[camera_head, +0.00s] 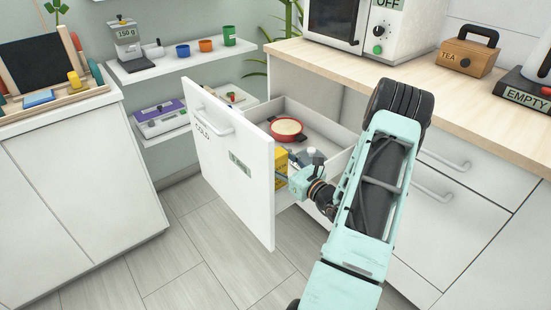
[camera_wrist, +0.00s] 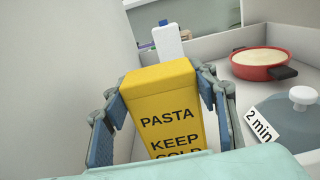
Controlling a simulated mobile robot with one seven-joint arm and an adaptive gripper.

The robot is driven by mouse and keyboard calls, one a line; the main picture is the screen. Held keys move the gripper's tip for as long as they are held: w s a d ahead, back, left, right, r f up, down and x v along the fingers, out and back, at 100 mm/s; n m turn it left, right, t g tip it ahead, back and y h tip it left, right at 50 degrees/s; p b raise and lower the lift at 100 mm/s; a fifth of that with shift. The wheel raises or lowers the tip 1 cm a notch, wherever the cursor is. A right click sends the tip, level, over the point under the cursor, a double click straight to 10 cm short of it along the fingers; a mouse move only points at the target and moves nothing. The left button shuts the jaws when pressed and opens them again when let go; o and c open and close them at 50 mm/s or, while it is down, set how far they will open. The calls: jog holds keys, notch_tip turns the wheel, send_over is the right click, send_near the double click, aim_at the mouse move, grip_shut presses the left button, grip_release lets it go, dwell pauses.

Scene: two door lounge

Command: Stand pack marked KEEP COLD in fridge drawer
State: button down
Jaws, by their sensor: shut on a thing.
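The yellow pack (camera_wrist: 168,105), marked PASTA and KEEP COLD, is upright between the two fingers of my gripper (camera_wrist: 162,88), which is shut on it. In the head view the pack (camera_head: 281,163) shows beside the inner face of the drawer front, with my gripper (camera_head: 294,180) at its right.
In the drawer are a red pot (camera_wrist: 262,63), a lidded container (camera_wrist: 290,110) labelled 2 min, and a white bottle-like item (camera_wrist: 168,42) behind the pack. The wooden counter (camera_head: 400,90) holds a microwave (camera_head: 350,25) and a TEA box (camera_head: 467,57). Shelves (camera_head: 180,62) stand left.

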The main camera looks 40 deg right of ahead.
jog(key=c, duration=0.8)
grip_release()
jog(key=shift+r, duration=0.15)
jog(key=s+p, duration=0.2)
jog(key=s, duration=1)
jog(key=shift+d, duration=0.45)
